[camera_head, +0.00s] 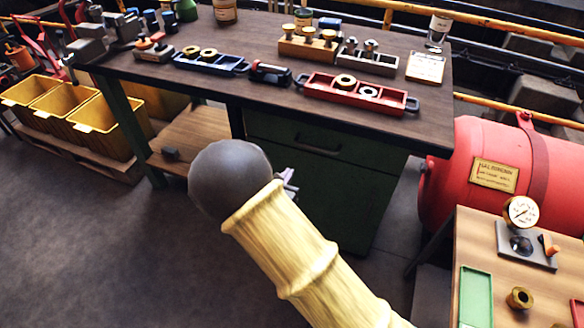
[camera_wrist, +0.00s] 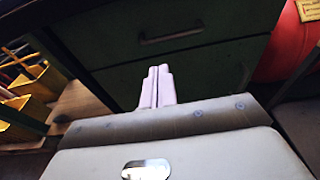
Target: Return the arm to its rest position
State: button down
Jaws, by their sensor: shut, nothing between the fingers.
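My arm, in a pale yellow cover with a dark rounded wrist, reaches up from the bottom of the head view in front of the workbench. My gripper (camera_head: 290,186) shows only in part there, mostly hidden behind the wrist. In the wrist view my gripper (camera_wrist: 157,86) has its two pale fingers side by side and touching. It is shut and empty. The fingers point toward the green drawer front (camera_wrist: 180,70) of the bench, with the bench top above them. I cannot tell the exact gap to the drawers.
The workbench (camera_head: 270,100) holds a red tray (camera_head: 352,99), a blue tray (camera_head: 210,65) and a wooden block (camera_head: 308,50) with brass-topped parts. Yellow bins (camera_head: 97,124) stand left. A red tank (camera_head: 470,160) and a small table (camera_head: 540,290) with a gauge (camera_head: 521,212) stand right. Floor at left is clear.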

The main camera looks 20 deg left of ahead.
jog(key=shift+s, duration=0.15)
dwell(0.3)
jog(key=s+d+r+m+g+h, duration=0.2)
jog(key=d+m+g+h, duration=0.75)
jog(key=d, duration=1.15)
jog(key=s+d+m+g+y, duration=0.55)
jog(key=s+d+m, duration=0.25)
jog(key=m, duration=0.4)
jog(key=s+d+r+m+t+y, duration=0.25)
jog(key=s+r+m+y, duration=0.3)
jog(key=m, duration=0.75)
notch_tip(320, 180, up, 20)
jog(key=p, duration=2)
jog(key=shift+r, duration=0.25)
jog(key=shift+w+d+y, duration=0.1)
jog(key=shift+w+y, duration=0.05)
jog(key=shift+y, duration=0.1)
